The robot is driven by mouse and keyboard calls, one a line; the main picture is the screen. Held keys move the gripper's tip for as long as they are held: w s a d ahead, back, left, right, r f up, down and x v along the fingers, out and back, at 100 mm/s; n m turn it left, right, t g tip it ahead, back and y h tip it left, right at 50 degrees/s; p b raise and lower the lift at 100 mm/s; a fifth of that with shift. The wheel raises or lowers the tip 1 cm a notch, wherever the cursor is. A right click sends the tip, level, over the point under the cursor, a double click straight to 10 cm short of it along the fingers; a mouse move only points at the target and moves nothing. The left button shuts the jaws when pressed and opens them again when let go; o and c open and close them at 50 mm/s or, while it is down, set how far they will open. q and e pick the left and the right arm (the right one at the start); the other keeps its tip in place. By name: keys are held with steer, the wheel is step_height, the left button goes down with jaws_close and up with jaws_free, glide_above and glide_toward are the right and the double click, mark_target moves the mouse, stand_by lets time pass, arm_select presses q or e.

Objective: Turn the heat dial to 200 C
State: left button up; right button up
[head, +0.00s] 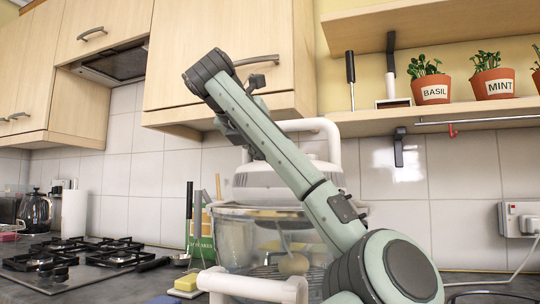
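A countertop oven with a clear glass bowl (232,240) and a grey-white lid (262,182) stands on the counter in the middle of the head view. A thick white handle arches over the lid. A rack and a pale, rounded food item (293,264) show through the glass. I cannot make out the heat dial or its setting. My green-grey right arm crosses in front of the oven and hides part of its lid and bowl. I do not see the fingertips of either gripper.
A gas hob (72,255) lies to the left, with a kettle (36,212) behind it. A yellow sponge (187,282) sits left of the oven's front. A shelf (440,117) with potted herbs, including basil (431,90) and mint (493,84), hangs upper right. A wall socket (520,219) is at right.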

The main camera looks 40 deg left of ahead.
arm_select(q)
steer(key=o, duration=1.2)
steer(key=shift+c, duration=0.2)
steer(key=shift+s, duration=0.1)
steer(key=shift+v, duration=3.9)
steer(key=shift+d, duration=0.1)
